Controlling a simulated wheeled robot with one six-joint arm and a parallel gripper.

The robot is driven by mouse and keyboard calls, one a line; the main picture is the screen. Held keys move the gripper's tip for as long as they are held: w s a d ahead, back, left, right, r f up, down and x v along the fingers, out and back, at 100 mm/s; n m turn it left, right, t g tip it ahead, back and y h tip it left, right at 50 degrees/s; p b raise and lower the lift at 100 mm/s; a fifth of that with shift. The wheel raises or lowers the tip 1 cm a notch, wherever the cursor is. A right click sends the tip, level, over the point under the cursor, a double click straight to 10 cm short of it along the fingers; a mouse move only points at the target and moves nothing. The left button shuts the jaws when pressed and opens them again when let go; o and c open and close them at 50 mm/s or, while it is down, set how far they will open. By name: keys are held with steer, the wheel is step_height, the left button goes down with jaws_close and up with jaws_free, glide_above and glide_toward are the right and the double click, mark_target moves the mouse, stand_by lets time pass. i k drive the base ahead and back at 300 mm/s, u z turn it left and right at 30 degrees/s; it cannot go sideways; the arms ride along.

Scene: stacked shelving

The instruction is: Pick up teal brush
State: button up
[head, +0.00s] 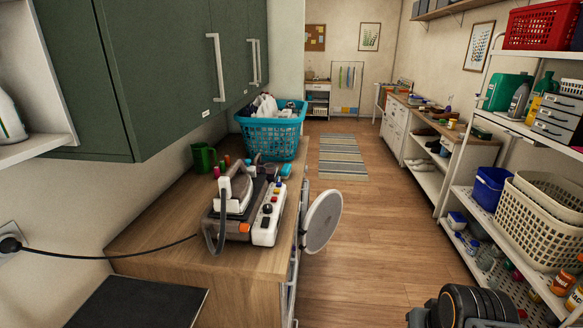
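A small teal object (286,170) lies on the wooden counter, just in front of the teal laundry basket and behind the white appliance. It looks like the teal brush, but it is too small to be sure. Its lower part is partly hidden by the appliance. A black rounded part of my arm shows at the bottom right edge. My gripper's fingers are not in view.
Green cabinets (150,75) hang above. Loaded shelving (470,205) lines the right. The floor between (365,235) is clear.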

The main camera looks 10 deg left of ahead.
mark_target(285, 172)
steer(key=i, duration=3.9)
steer(key=u, duration=3.6)
